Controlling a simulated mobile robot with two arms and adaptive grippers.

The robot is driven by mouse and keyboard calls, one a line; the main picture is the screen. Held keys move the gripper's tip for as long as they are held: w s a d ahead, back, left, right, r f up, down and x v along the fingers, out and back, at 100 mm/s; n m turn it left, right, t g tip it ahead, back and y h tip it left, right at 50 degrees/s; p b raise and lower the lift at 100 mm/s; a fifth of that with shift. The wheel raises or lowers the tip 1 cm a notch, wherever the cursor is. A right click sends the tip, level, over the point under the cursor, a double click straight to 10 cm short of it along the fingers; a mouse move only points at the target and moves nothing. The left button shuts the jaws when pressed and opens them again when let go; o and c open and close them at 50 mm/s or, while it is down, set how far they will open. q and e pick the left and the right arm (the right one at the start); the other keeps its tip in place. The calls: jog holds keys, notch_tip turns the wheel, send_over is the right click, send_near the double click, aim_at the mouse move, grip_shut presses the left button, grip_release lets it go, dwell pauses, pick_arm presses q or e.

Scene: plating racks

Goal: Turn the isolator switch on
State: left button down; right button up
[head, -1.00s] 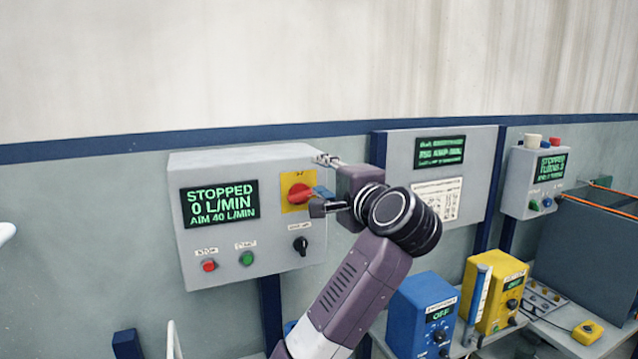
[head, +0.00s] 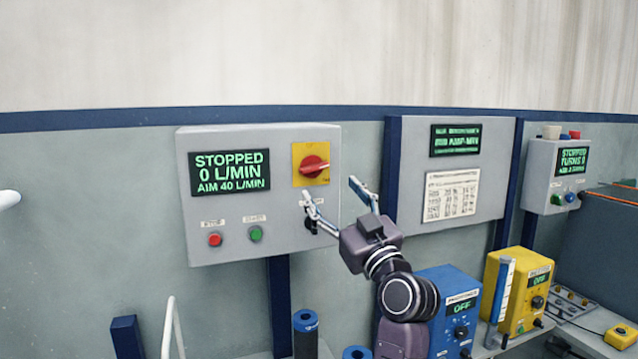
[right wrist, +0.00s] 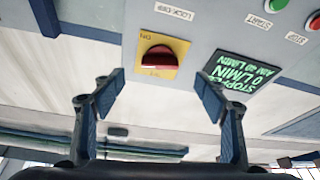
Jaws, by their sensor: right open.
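The isolator switch (head: 314,167) is a red rotary knob on a yellow plate, at the upper right of the grey control box (head: 225,250). Its handle lies roughly crosswise, tilted slightly up at the right. It also shows in the right wrist view (right wrist: 158,60), upside down, ahead of the fingers. My right gripper (head: 331,193) is open and empty, below and a little right of the knob, apart from it. In the right wrist view the fingers (right wrist: 160,90) stand wide apart with the knob beyond the gap. My left gripper is not in view.
The box's display (head: 230,173) reads STOPPED, 0 L/MIN, AIM 40 L/MIN. Red (head: 215,239) and green (head: 256,233) buttons sit low on the box. A black knob (head: 311,223) is partly behind a right finger. A second panel (head: 480,210) stands to the right.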

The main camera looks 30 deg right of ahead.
aim_at(316, 170)
jog(key=p+x, duration=0.2)
jog(key=x, duration=0.5)
jog(key=shift+w+r+p, duration=0.1)
jog(key=shift+p, duration=0.25)
